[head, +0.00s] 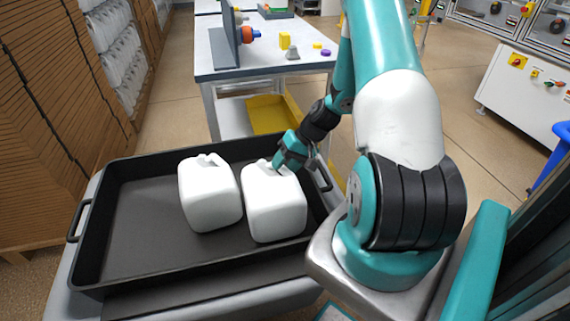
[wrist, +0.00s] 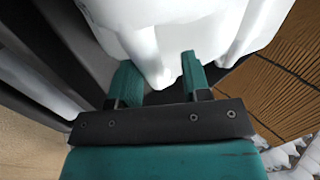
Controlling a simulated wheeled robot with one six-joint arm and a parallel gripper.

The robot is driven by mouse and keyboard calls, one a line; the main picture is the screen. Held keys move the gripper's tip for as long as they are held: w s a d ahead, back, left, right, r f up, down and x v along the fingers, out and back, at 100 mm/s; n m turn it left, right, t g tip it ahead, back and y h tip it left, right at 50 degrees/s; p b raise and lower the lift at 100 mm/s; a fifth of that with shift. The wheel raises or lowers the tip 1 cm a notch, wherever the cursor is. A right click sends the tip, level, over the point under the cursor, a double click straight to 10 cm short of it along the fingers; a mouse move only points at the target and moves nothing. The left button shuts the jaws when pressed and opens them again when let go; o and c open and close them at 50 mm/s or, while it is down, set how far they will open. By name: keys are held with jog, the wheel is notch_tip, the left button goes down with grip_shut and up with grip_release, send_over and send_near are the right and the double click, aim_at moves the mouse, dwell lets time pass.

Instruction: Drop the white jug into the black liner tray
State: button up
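Two white jugs show in the head view, both within the outline of the black liner tray (head: 135,255). The left white jug (head: 210,200) stands in the tray's middle. The right white jug (head: 275,210) is at the tray's right end, below my gripper (head: 283,166). In the wrist view, white plastic of a jug (wrist: 160,35) narrows between the two fingers of my gripper (wrist: 160,78). The fingers are parted and appear to press on it from both sides. Whether this jug's base touches the tray floor is hard to tell.
A grey table (head: 265,72) with small parts stands behind the tray, with a yellow bin (head: 268,114) low beneath it. Cardboard stacks (head: 60,120) and bagged white jugs (head: 113,55) line the left. The tray's left part is bare.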

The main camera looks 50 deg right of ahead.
jog(key=shift+r, duration=0.25)
jog(key=p+v, duration=0.1)
jog(key=v, duration=1.2)
jog(key=w+a+r+n+g, duration=0.1)
jog(key=w+a+r+n, duration=0.3)
jog(key=a, duration=0.6)
jog(key=a+r+n+g, duration=0.2)
jog(key=a+r, duration=0.5)
jog(key=a, duration=0.3)
jog(key=s+a+r+n+h, duration=0.1)
jog(key=s+a+r+n, duration=0.2)
jog(key=s+a, duration=0.4)
jog(key=s+a+r+n+g, duration=0.1)
jog(key=s+a+r+n, duration=0.3)
jog(key=s+a, duration=0.4)
jog(key=a, duration=0.3)
jog(key=shift+s+a+r+h, duration=0.2)
jog(key=shift+s+a+h, duration=0.15)
jog(key=shift+h, duration=0.05)
